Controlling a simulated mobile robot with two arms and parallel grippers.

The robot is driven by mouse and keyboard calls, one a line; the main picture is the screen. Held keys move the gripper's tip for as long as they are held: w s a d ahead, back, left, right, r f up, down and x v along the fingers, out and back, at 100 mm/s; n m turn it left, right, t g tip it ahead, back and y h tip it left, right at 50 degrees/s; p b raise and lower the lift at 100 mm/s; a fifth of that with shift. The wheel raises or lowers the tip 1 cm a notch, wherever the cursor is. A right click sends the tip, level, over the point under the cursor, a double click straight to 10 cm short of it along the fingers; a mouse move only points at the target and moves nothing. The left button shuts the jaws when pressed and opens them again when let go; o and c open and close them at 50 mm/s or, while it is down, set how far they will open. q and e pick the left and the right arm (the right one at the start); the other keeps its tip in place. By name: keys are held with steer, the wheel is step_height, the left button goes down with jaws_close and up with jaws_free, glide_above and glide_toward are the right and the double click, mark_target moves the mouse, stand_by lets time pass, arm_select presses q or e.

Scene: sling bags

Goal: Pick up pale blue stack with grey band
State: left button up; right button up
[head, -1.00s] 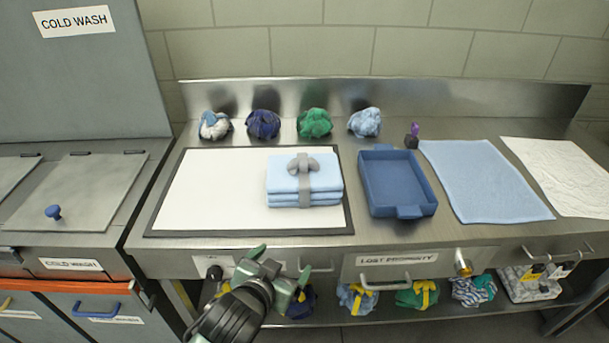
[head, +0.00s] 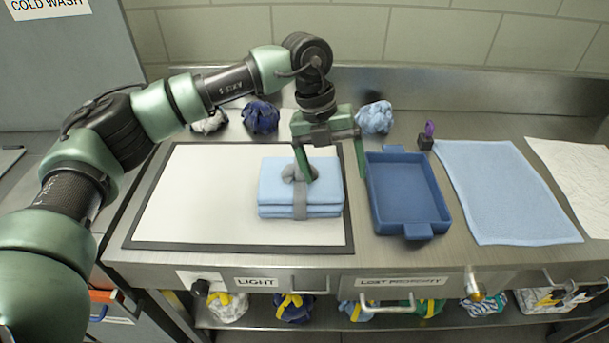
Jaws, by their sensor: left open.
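The pale blue stack (head: 275,195) of folded cloth lies on the white mat with a dark border (head: 190,195), at its right side. A grey band with a knot on top (head: 290,173) wraps it. My left gripper (head: 335,178) is open, pointing down over the stack's right back part. One finger shows in front of the stack beside the knot, and the other hangs past its right edge, near the blue tray. I cannot tell whether the near finger touches the stack. My right gripper is not in view.
A blue tray (head: 405,195) stands close right of the mat. A light blue cloth (head: 505,190) and a white cloth (head: 580,180) lie further right. Crumpled bundles, including a dark blue one (head: 261,117) and a light blue one (head: 374,118), line the back. A small black object with a purple top (head: 426,137) stands behind the tray.

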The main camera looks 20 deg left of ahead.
mark_target(297, 168)
arm_select(q)
steer(key=a+r+y, duration=0.1)
steer(key=a, duration=0.1)
steer(key=w+a+r+n+y, duration=0.1)
steer(key=a, duration=0.2)
steer(key=w+a+r+y, duration=0.1)
steer(key=a, duration=0.2)
steer(key=shift+w+a+n, duration=0.1)
steer(key=shift+a+n, duration=0.1)
steer(key=shift+n, duration=0.1)
steer(key=shift+f, duration=0.4)
steer(key=f, duration=0.1)
steer(key=f+p, duration=0.1)
steer(key=f, duration=0.1)
steer(key=w+f+p, duration=0.1)
steer(key=f, duration=0.1)
steer(key=shift+d+f, duration=0.1)
steer(key=shift+f, duration=0.7)
steer(key=c, duration=1.9)
steer(key=shift+w, duration=0.1)
jaws_close()
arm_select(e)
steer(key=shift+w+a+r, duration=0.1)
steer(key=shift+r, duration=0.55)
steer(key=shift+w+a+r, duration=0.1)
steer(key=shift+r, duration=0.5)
arm_select(q)
steer(key=shift+r, duration=0.15)
